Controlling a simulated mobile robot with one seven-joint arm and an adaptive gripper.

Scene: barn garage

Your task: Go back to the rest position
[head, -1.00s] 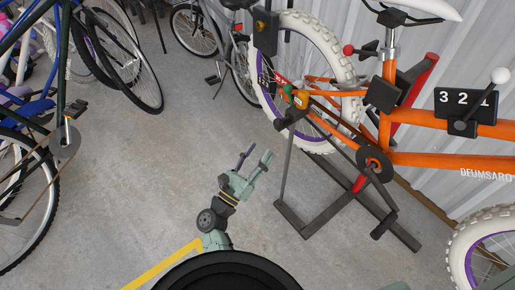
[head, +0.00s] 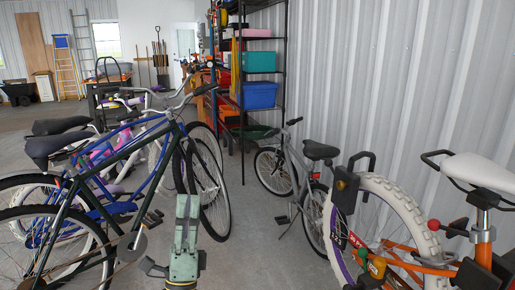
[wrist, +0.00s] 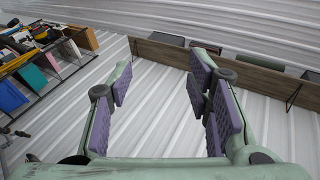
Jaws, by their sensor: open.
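In the wrist view my gripper (wrist: 163,80) is open. Its two green fingers with purple pads stand well apart, and nothing is between them. Behind the fingers are the corrugated metal wall and a long wooden wall shelf (wrist: 165,53). In the head view a green part of my arm rises upright at the bottom centre, between the parked bikes.
An orange bike (head: 483,240) with white tyres is close on the right. A grey bike (head: 318,185) stands by the wall. Several bikes, including a dark green one (head: 130,150), crowd the left. A shelving rack (head: 243,90) stands behind. Bare floor (head: 250,235) lies between.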

